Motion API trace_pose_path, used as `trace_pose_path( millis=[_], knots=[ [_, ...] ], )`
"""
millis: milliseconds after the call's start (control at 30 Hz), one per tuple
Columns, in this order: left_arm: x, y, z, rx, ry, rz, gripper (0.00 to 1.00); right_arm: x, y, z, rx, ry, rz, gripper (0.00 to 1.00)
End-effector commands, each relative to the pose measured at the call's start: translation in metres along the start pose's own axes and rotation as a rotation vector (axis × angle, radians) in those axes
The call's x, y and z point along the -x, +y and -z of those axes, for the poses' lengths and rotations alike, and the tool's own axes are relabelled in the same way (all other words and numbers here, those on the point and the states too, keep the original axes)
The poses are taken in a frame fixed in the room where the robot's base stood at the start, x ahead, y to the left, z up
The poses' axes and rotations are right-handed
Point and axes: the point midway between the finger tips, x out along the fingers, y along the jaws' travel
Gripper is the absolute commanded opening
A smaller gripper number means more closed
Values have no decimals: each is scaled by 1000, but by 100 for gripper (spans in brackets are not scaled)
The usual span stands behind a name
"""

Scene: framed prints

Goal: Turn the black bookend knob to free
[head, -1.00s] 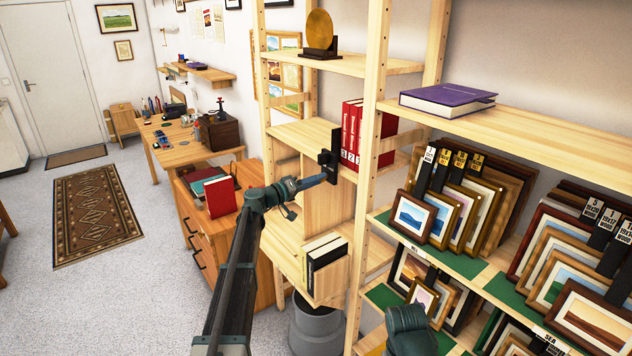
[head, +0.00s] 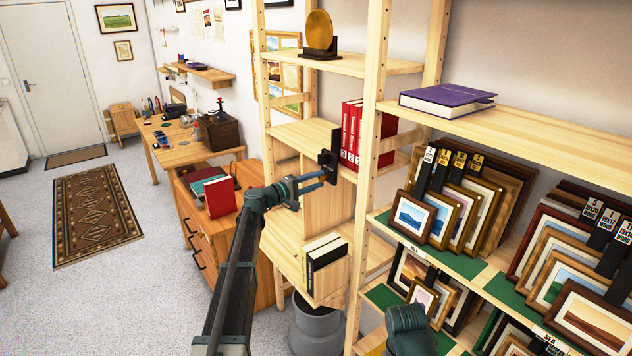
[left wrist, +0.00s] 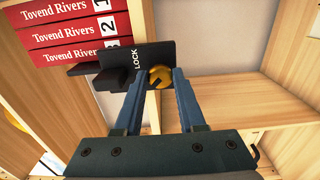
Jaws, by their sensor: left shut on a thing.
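The black bookend (head: 336,146) stands on the middle shelf against the red books (head: 350,130). In the left wrist view the black bookend (left wrist: 140,55) bears the word LOCK beside a round brass knob (left wrist: 160,75). A dark diagonal mark shows on the knob. My left gripper (head: 323,176) is at the bookend's lower front. In the left wrist view its two fingers (left wrist: 160,80) are shut on the knob, one on each side.
Wooden shelf posts (head: 372,150) stand just right of the bookend. A lower bin holds black and white books (head: 325,262). Framed prints (head: 440,215) fill the right shelves. A purple book (head: 447,99) lies above. The floor at left is open.

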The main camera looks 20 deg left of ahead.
Motion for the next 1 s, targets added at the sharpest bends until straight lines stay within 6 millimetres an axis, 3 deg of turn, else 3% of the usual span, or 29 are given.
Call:
trace_pose_path(
  millis=[533,567,700,1000],
  knots=[
    [0,0,0,19,0,1,0,0,0,0,0,0,0,50],
    [0,0,0,19,0,1,45,0,0,0,0,0,0,50],
    [0,0,0,19,0,1,68,0,0,0,0,0,0,50],
    [2,0,0,18,0,1,68,0,0,0,0,0,0,50]
  ],
)
